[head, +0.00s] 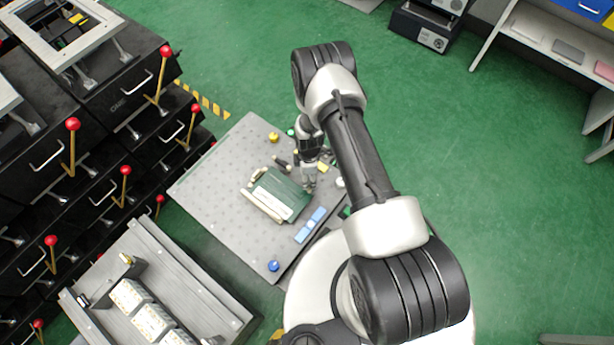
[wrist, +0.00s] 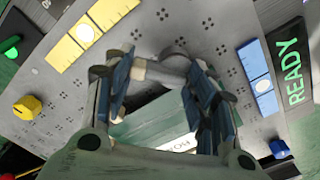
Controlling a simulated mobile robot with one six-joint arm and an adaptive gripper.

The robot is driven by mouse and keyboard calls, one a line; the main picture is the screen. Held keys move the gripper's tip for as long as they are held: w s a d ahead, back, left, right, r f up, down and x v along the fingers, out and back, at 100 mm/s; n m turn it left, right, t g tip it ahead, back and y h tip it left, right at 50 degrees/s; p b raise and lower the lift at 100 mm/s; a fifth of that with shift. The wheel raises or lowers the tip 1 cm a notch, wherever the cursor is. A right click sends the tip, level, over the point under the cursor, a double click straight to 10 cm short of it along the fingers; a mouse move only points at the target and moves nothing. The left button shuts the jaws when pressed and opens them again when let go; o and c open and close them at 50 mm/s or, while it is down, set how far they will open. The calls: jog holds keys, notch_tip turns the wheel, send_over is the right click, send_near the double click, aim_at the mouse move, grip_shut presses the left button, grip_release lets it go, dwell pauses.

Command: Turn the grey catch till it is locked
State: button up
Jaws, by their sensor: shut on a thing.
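A green box (head: 290,191) with a white label sits on the grey perforated board (head: 215,180). The box also shows between my fingers in the wrist view (wrist: 150,128). My gripper (head: 309,183) points down at the box's right end in the head view. In the wrist view my gripper (wrist: 160,82) has its two blue-padded fingers on either side of a grey bar, the catch (wrist: 163,68), and is shut on it. The fingers hide the catch's ends, and its locked or unlocked position cannot be told.
A yellow knob (wrist: 27,107), yellow blocks (wrist: 84,32), blue blocks (wrist: 262,84) and a READY display (wrist: 288,70) surround the box. A blue knob (head: 273,266) stands at the board's near edge. Black drawers with red-tipped levers (head: 72,125) stand left.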

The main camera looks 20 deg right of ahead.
jog(key=m, duration=0.2)
jog(key=m+b, duration=0.1)
jog(key=m, duration=0.1)
jog(key=shift+s+d+m, duration=0.2)
jog(key=shift+d+m, duration=0.1)
jog(key=shift+d, duration=0.1)
jog(key=shift+s+d+m, duration=0.1)
jog(key=shift+m, duration=0.8)
jog(key=shift+s+d+m, duration=0.1)
jog(key=shift+m, duration=0.8)
jog(key=o, duration=1)
jog(key=shift+o, duration=0.2)
notch_tip(320, 180, up, 12)
jog(key=shift+r, duration=0.1)
